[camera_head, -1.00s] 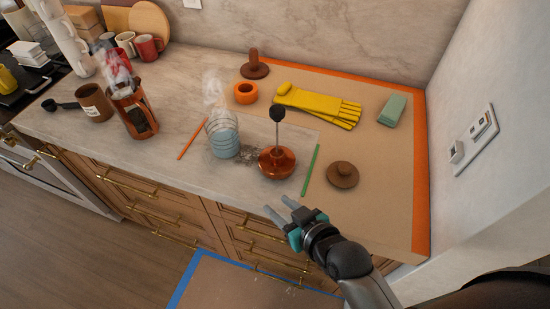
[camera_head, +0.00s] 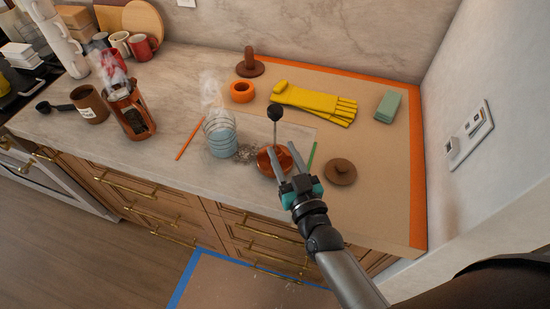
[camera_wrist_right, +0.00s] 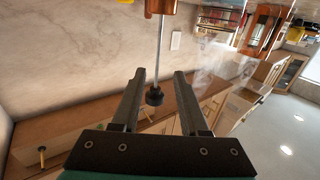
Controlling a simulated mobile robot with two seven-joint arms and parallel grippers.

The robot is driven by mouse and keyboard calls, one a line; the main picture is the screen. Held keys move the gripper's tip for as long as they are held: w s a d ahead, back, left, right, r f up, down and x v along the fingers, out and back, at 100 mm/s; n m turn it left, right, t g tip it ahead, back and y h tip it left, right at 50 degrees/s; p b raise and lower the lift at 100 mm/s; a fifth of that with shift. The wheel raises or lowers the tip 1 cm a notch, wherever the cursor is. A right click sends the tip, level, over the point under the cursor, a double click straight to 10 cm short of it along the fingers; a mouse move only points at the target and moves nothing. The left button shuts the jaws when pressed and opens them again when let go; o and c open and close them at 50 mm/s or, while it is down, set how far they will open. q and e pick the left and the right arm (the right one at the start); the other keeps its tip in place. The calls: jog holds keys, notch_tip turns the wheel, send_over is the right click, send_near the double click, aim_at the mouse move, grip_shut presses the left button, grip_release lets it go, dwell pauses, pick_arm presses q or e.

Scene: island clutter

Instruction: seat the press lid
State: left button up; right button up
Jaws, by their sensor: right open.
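The press lid (camera_head: 266,163) is a copper dome with a thin upright rod and a black knob (camera_head: 275,112). It stands on the counter near the front edge, partly hidden by my right gripper. My right gripper (camera_head: 282,152) is open, and its fingers overlap the dome in the head view. In the right wrist view the knob (camera_wrist_right: 154,96) and rod show between the open fingers (camera_wrist_right: 160,75), nearer the left one; depth is unclear. The copper-framed press (camera_head: 132,112) stands at the left, steaming. My left gripper is not in view.
A steaming ribbed glass vessel (camera_head: 220,135) stands left of the lid, with dark crumbs between. A green stick (camera_head: 311,155) and a brown knobbed disc (camera_head: 340,171) lie to the right.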

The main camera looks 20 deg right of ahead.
aim_at(275, 130)
jog(key=w, duration=0.4)
jog(key=shift+w, duration=0.2)
jog(key=shift+w+r, duration=0.2)
jog(key=shift+w, duration=2.55)
jog(key=shift+c, duration=0.4)
grip_shut()
